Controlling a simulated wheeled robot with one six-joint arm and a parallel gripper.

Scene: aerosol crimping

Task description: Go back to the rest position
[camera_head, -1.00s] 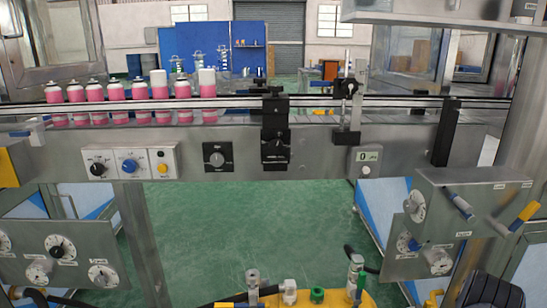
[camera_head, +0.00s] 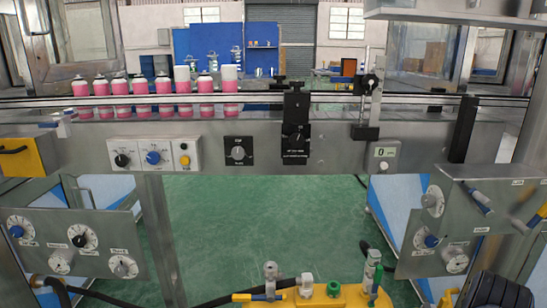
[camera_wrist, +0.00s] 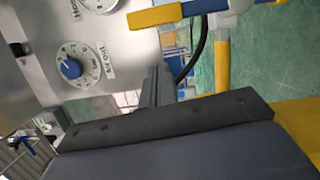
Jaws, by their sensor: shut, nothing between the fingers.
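My gripper (camera_wrist: 155,84) shows in the wrist view as narrow dark fingers close together beyond a broad dark grey housing. Nothing is between the fingers. The fingers point toward a metal panel (camera_wrist: 115,48) with a blue-centred dial (camera_wrist: 71,68), and the gap between them cannot be told. A dark part of my arm shows at the lower right corner of the head view; the gripper fingers are not visible there.
Pink cans (camera_head: 141,95) stand in a row on the conveyor (camera_head: 335,100). Control panels (camera_head: 72,250) and a metal box (camera_head: 490,195) flank open green floor (camera_head: 250,225). A yellow fixture (camera_head: 335,296) with valves is low in front. Yellow-and-blue bars (camera_wrist: 178,12) cross the wrist view.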

